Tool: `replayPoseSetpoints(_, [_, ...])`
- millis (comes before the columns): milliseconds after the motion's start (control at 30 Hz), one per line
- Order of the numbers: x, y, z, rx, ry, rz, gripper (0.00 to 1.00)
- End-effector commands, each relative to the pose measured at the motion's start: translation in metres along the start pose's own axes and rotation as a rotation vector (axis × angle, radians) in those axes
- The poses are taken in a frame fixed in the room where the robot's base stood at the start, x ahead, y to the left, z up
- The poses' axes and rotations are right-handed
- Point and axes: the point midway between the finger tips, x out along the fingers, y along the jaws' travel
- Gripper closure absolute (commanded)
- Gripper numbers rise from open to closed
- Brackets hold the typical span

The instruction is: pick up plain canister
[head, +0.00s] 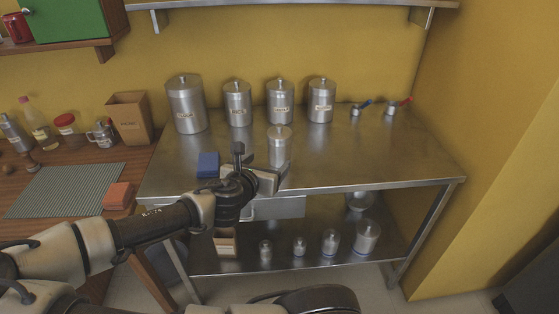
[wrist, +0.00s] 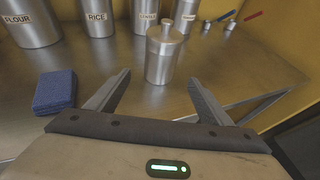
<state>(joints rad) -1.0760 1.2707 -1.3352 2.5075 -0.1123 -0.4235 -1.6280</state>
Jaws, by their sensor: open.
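The plain canister (head: 279,148) is a small steel can with a knobbed lid and no label that I can see. It stands upright on the steel table (head: 365,150), in front of the labelled canisters. In the wrist view the plain canister (wrist: 163,55) stands just beyond the fingertips, near the middle of the gap. My gripper (head: 262,180) is open and empty near the table's front edge; its two fingers show in the wrist view (wrist: 158,85). The canister's lower part is partly hidden by the gripper in the head view.
Labelled canisters stand behind: flour (head: 186,105), rice (head: 237,104) and two others (head: 280,102) (head: 321,101). A blue sponge (head: 208,164) lies left of my gripper. Measuring cups with blue (head: 358,108) and red (head: 393,107) handles lie back right. The table's right side is clear.

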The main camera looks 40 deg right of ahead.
Motion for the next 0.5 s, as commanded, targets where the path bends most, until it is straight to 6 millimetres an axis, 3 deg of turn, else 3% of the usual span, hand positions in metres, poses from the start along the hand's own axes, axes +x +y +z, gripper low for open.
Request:
replayPoseSetpoints(200, [0.048, -0.001, -0.001, 0.002, 0.0, -0.004, 0.26])
replayPoseSetpoints(500, [0.076, 0.0, 0.001, 0.001, 0.001, -0.001, 0.26])
